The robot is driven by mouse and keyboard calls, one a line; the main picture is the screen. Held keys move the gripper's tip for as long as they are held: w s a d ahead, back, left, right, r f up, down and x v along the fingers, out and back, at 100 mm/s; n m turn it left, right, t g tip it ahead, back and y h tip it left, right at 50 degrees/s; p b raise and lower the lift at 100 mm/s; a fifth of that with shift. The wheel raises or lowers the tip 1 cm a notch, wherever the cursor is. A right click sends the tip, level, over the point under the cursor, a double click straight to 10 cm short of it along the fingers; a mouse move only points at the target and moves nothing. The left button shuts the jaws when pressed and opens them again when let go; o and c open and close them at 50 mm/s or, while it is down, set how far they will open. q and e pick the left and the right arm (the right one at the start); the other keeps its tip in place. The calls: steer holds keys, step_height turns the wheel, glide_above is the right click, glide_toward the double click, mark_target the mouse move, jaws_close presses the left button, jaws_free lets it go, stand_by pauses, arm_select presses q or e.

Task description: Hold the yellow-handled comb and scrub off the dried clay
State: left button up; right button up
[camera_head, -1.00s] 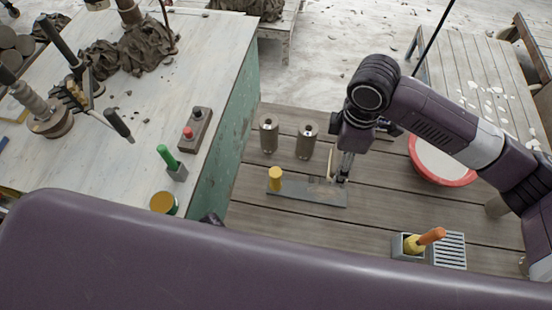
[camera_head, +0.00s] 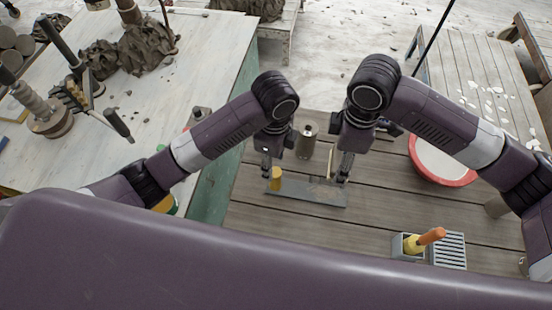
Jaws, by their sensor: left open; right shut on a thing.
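The comb (camera_head: 305,194) looks like a long flat grey plate with an upright yellow handle (camera_head: 276,180) at its left end. It lies on the wooden deck. A brownish patch of dried clay (camera_head: 322,188) shows near its right end. My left gripper (camera_head: 267,174) is open at the yellow handle, its fingers partly hiding it; I cannot tell whether they touch. My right gripper (camera_head: 340,178) is shut above the plate's right end, beside a thin tan piece (camera_head: 330,163). What it holds is mostly hidden, and contact with the clay is unclear.
A metal cylinder (camera_head: 307,141) stands behind the comb, between my arms. A red-rimmed basin (camera_head: 440,164) is at the right. A grey holder (camera_head: 405,247) with an orange-and-yellow tool (camera_head: 428,238) and a slatted grate (camera_head: 448,250) are in front right. The worktable (camera_head: 180,65) is at the left.

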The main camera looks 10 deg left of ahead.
mark_target(276, 180)
arm_select(q)
steer(key=shift+w+d+r, duration=0.1)
steer(key=shift+d+r, duration=0.2)
steer(key=shift+d, duration=0.05)
steer(key=shift+f, duration=0.25)
step_height(276, 180, down, 11)
steer(key=shift+f, duration=0.15)
steer(key=shift+c, duration=0.2)
jaws_close()
